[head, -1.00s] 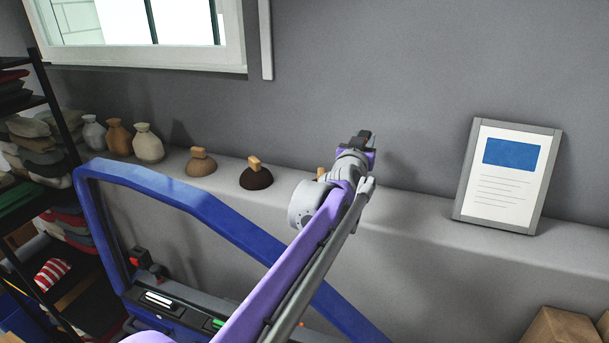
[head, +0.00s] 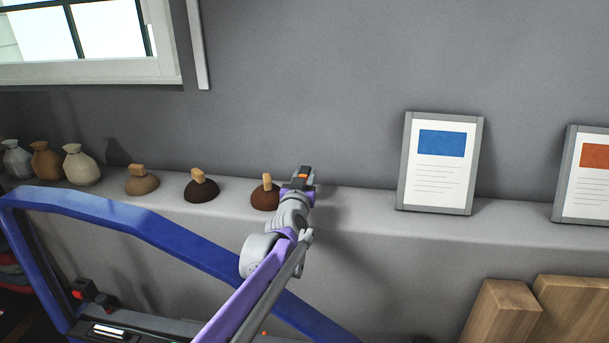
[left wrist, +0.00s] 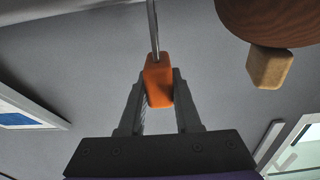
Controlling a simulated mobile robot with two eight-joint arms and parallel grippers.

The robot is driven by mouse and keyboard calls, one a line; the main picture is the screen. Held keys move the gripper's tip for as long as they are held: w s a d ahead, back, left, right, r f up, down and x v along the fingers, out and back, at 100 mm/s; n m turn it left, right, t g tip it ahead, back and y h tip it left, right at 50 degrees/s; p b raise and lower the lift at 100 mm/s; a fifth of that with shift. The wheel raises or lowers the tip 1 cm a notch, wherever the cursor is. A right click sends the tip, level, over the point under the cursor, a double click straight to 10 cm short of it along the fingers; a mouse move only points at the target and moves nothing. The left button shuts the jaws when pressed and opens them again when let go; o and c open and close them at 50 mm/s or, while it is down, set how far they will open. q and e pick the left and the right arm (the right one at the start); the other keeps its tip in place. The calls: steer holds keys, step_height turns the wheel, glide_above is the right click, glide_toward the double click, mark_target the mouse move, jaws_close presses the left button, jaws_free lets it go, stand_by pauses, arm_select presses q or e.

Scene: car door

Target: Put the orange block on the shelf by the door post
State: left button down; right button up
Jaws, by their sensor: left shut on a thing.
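My left gripper (head: 303,178) is shut on the orange block (left wrist: 158,81), which sits between its two fingers in the left wrist view. In the head view only a small orange patch of the block (head: 304,175) shows between the jaws. A thin grey rod (left wrist: 153,25) runs from the block to the top edge of the left wrist view. The grey shelf (head: 355,208) runs along the wall, and my gripper is over it, just right of a dark brown dome with a wooden peg (head: 265,194). I cannot tell whether the block touches the shelf. My right gripper is not in view.
Two more pegged domes (head: 142,180) (head: 202,186) and several vases (head: 80,165) stand left on the shelf. A framed blue sheet (head: 440,163) leans right of my gripper. The blue car door frame (head: 150,228) stands in front. Shelf between gripper and frame is clear.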

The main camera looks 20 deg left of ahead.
arm_select(q)
steer(key=shift+f, duration=0.2)
steer(key=c, duration=0.6)
jaws_free()
steer(key=shift+r, duration=0.1)
